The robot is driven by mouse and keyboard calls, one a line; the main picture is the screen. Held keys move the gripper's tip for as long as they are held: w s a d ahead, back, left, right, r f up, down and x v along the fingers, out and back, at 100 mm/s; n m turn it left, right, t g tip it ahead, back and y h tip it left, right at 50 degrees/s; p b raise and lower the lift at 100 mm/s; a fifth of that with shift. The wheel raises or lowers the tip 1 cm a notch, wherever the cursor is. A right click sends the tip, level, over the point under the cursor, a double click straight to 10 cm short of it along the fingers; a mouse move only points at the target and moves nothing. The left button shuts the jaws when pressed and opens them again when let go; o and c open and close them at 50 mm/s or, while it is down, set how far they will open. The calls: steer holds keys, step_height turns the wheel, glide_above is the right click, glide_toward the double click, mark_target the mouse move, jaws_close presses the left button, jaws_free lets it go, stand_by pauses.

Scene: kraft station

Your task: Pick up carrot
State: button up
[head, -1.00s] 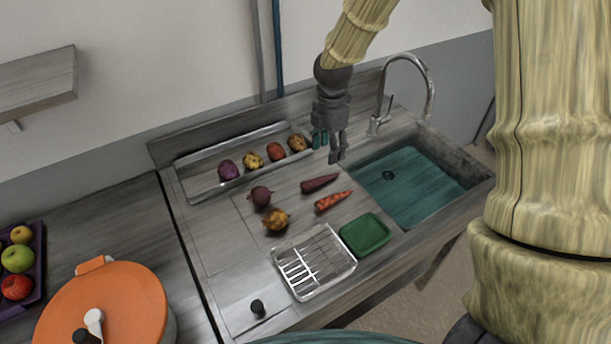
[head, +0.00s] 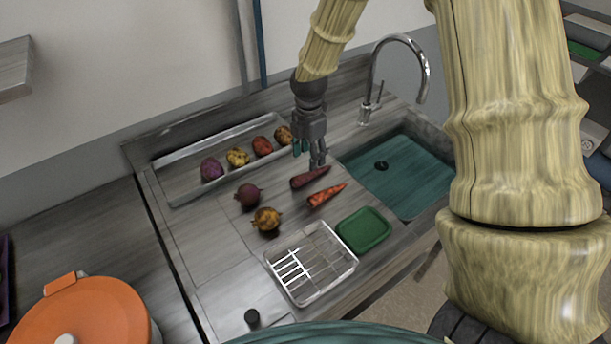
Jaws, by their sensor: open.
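An orange-red carrot (head: 327,195) lies on the grey counter, between the sink and the round vegetables. A dark purple carrot-shaped root (head: 308,178) lies just behind it, roughly parallel. My gripper (head: 308,159) is open and points down, right behind the purple root in the picture. One dark fingertip shows close to the purple root's far side; I cannot tell whether it touches. Nothing shows between the fingers. The orange-red carrot is fully visible, apart from the gripper.
A sink (head: 405,175) with a tall faucet (head: 425,70) is to the right. A green tray (head: 363,230) and a wire rack (head: 311,264) stand in front. A purple beet (head: 248,195) and a yellow one (head: 266,219) lie left. Several potatoes sit in a rear trough (head: 182,193).

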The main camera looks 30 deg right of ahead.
mark_target(313, 173)
steer(key=shift+f, duration=0.85)
steer(key=shift+s+a+f+p, duration=0.1)
steer(key=shift+a+f+p, duration=0.1)
steer(key=shift+f+p, duration=1.25)
steer(key=shift+f, duration=1.2)
steer(key=shift+c, duration=0.4)
steer(key=c, duration=1.1)
